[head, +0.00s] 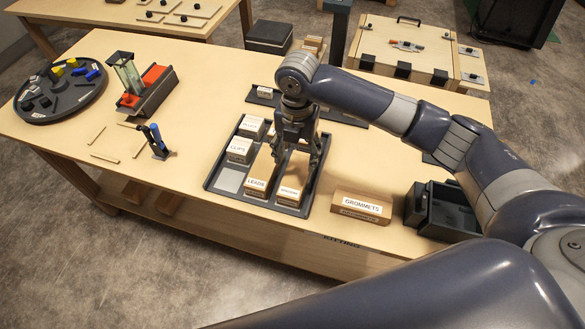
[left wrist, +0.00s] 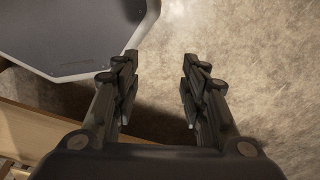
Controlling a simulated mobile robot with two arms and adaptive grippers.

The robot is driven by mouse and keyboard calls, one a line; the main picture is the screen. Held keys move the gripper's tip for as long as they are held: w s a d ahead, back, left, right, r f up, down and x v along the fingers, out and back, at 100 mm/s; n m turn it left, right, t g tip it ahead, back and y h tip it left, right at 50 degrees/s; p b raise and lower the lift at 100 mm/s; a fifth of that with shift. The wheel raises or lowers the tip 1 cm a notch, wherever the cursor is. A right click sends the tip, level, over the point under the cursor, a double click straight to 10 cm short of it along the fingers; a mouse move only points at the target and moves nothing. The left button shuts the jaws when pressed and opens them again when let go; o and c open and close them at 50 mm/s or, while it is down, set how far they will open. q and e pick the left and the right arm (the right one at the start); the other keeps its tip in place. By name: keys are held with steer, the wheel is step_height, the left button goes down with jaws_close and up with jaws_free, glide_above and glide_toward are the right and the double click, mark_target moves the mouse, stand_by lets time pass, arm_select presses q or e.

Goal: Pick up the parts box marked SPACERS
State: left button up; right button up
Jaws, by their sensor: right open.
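The parts box with a small label that seems to read SPACERS (head: 290,191) stands in the front right of a dark tray (head: 226,160) in the head view. My left gripper (left wrist: 158,75) shows only in the left wrist view, open and empty above the floor.
The LEADS box (head: 257,183) stands close left of the SPACERS box, with the CLIPS box (head: 240,149) behind it. The GROMMETS box (head: 361,205) lies on the table right of the tray, beside a dark bin (head: 443,211).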

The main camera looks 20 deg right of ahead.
mark_target(295, 175)
steer(key=f, duration=0.1)
steer(key=s+f, duration=0.1)
steer(key=f, duration=0.1)
steer(key=shift+f+p, duration=0.2)
steer(key=shift+p, duration=0.15)
steer(key=shift+w+f, duration=0.1)
steer(key=shift+f, duration=0.2)
steer(key=shift+w+f+p, duration=0.1)
steer(key=shift+f+p, duration=0.2)
steer(key=shift+f, duration=0.05)
step_height(295, 175, down, 4)
steer(key=shift+w+a+f+p, duration=0.1)
steer(key=shift+f+p, duration=0.05)
steer(key=shift+p, duration=0.7)
steer(key=shift+f, duration=0.2)
arm_select(q)
steer(key=s+r, duration=0.3)
steer(key=shift+s+a, duration=0.1)
steer(key=shift+s, duration=0.15)
arm_select(e)
steer(key=c, duration=0.9)
